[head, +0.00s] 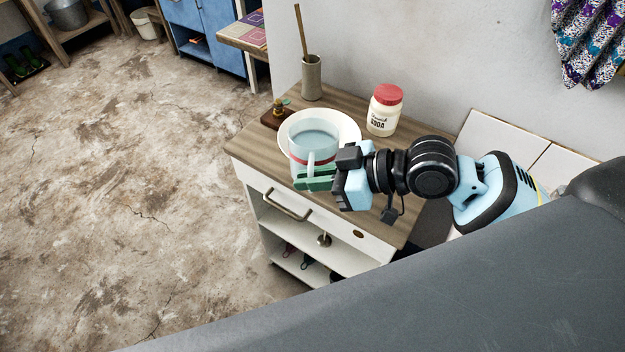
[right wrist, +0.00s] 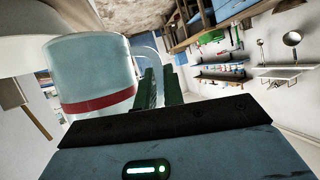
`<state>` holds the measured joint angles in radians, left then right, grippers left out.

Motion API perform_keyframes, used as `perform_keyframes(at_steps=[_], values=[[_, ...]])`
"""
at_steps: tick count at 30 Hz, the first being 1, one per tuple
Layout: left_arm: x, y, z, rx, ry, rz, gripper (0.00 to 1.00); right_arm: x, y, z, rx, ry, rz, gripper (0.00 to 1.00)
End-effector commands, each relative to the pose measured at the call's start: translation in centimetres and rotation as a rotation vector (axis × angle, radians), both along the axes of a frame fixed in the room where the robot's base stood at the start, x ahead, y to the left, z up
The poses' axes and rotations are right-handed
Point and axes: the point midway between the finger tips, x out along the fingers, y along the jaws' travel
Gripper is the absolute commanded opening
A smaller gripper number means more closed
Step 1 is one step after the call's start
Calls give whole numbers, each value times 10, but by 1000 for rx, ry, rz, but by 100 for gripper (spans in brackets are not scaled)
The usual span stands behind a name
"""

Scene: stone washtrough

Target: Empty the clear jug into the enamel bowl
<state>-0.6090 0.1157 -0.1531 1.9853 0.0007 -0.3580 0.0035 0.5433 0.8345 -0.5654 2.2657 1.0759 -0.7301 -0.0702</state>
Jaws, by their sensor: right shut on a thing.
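The clear jug (head: 314,140) has a red band and a pale bluish look; it appears roughly upright. It also shows close up in the right wrist view (right wrist: 88,72). My right gripper (head: 316,180) has green fingers and is shut on the jug's handle, which shows in the right wrist view (right wrist: 150,62). The white enamel bowl (head: 349,127) stands on the wooden cabinet top, behind the jug and partly hidden by it. I cannot tell whether the jug's base touches the top. My left gripper is not in view.
A red-lidded soda jar (head: 383,112) stands right of the bowl. A grey holder (head: 312,78) with a wooden stick stands behind it.

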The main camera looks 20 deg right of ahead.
Motion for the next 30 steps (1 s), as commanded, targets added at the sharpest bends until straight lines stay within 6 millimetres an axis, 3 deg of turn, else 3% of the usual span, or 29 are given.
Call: perform_keyframes(at_steps=[12, 30], values=[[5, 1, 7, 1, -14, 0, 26, 2, -1, 17, 52, 117, -1, 0], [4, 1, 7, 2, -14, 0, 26, 2, -1, 20, 63, 144, 0, 0]])
